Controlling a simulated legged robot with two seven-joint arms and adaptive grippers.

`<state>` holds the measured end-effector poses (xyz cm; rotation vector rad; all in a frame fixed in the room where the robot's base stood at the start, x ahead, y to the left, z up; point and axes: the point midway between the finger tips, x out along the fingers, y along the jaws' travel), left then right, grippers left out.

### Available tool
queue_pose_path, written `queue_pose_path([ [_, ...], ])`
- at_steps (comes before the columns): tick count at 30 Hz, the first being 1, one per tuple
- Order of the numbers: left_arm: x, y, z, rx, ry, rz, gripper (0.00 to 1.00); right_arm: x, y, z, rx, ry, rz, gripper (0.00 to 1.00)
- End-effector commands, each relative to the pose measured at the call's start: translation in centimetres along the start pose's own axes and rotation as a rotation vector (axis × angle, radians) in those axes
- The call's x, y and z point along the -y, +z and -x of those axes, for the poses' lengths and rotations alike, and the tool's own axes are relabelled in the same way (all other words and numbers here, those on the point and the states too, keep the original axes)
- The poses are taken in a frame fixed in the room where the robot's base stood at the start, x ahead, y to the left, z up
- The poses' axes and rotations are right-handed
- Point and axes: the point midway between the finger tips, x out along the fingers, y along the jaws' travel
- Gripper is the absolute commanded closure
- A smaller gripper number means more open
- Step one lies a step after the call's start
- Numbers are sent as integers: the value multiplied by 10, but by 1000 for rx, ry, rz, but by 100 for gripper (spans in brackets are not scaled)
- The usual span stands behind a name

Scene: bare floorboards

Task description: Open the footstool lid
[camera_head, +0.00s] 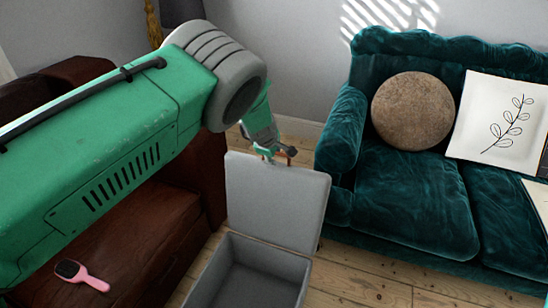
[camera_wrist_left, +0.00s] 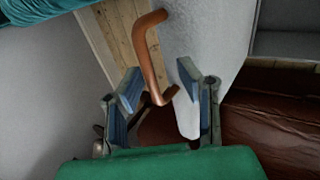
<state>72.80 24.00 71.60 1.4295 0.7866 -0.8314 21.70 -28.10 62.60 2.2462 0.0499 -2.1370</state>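The footstool (camera_head: 237,272) is a grey box on the floorboards, and its hollow inside shows. Its grey lid (camera_head: 277,203) stands raised, roughly upright, at the box's far side. My left gripper (camera_head: 278,153) is just behind the lid's top edge. In the left wrist view the fingers (camera_wrist_left: 163,95) are spread apart. A copper-coloured bar handle (camera_wrist_left: 153,52) on the lid (camera_wrist_left: 215,35) reaches into the gap between them, with no grip on it. The lid's edge comes close to the right-hand finger; I cannot tell if they touch. My right gripper is not in view.
A teal sofa (camera_head: 415,200) with a round brown cushion (camera_head: 412,110) and a white cushion (camera_head: 497,118) stands at right. A brown leather seat (camera_head: 140,245) with a pink brush (camera_head: 82,276) is at left. Bare floorboards (camera_head: 355,275) lie between footstool and sofa.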

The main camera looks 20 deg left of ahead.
Motion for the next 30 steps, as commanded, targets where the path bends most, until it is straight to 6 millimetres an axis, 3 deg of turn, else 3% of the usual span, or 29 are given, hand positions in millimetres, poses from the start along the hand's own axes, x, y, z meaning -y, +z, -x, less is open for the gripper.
queue_pose_path([
  [24, 11, -1, -7, 2, -21, 1, 69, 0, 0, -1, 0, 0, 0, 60],
  [30, 9, -1, 8, 1, -19, 5, 69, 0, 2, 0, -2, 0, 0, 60],
])
